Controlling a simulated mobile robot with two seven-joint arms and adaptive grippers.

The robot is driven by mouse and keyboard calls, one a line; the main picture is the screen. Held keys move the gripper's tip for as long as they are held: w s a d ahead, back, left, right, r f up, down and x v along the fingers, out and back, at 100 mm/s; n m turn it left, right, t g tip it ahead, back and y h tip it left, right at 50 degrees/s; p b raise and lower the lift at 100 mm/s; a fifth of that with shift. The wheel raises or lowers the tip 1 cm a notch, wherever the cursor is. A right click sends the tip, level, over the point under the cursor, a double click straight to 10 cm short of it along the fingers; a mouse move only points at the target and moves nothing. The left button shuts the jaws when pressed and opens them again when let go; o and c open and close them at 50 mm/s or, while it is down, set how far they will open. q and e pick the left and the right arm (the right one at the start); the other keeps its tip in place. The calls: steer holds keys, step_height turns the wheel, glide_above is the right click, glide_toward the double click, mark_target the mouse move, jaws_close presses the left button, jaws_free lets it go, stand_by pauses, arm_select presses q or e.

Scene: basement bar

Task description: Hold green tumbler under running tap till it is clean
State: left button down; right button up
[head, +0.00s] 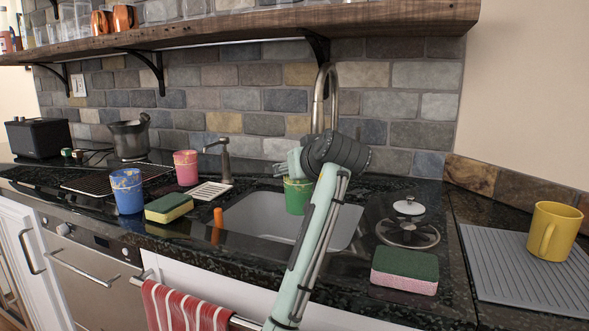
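The green tumbler (296,196) is upright at the sink (260,218), with a yellowish band near its rim. No water shows.
A smeared blue tumbler (127,191), a pink tumbler (186,168) and a yellow-green sponge (169,207) stand left. A glass lid (408,228), a pink-green sponge (404,271) and a yellow mug (554,231) stand right. A wooden shelf (250,28) hangs above.

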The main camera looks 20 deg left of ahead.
arm_select(q)
steer(key=w+f, duration=0.2)
steer(key=w, duration=1.1)
steer(key=shift+w+a+f, duration=0.25)
steer(key=shift+a+f, duration=0.05)
steer(key=shift+a, duration=0.15)
steer(key=shift+d, duration=0.1)
stand_by(0.4)
steer(key=shift+d, duration=0.5)
steer(key=shift+a, duration=0.1)
steer(key=shift+a, duration=0.5)
steer(key=shift+d, duration=0.15)
steer(key=shift+d, duration=0.45)
